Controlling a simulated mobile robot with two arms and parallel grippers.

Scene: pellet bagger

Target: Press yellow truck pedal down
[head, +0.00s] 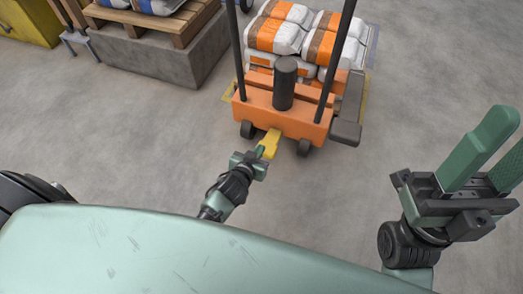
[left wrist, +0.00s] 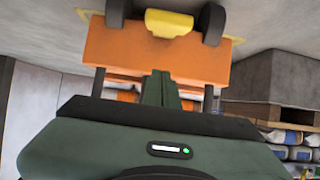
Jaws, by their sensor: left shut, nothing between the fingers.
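The yellow pedal (head: 271,142) sticks out low from the front of the orange pallet truck (head: 285,117), between its two dark wheels. It also shows at the top of the left wrist view (left wrist: 169,23), which looks upside down. My left gripper (head: 260,153) is shut and empty, with its fingertips right at the pedal's near end in the head view. In the left wrist view the closed fingers (left wrist: 160,88) point at the orange body, with a gap in the picture to the pedal. I cannot tell whether they touch. My right gripper (head: 497,142) is raised, open and empty.
Orange and white bags (head: 273,36) are stacked on the truck behind its dark upright posts. A concrete block with a wooden pallet (head: 155,25) stands at the back left. A yellow box (head: 29,22) is at the far left. The floor around the truck's front is clear.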

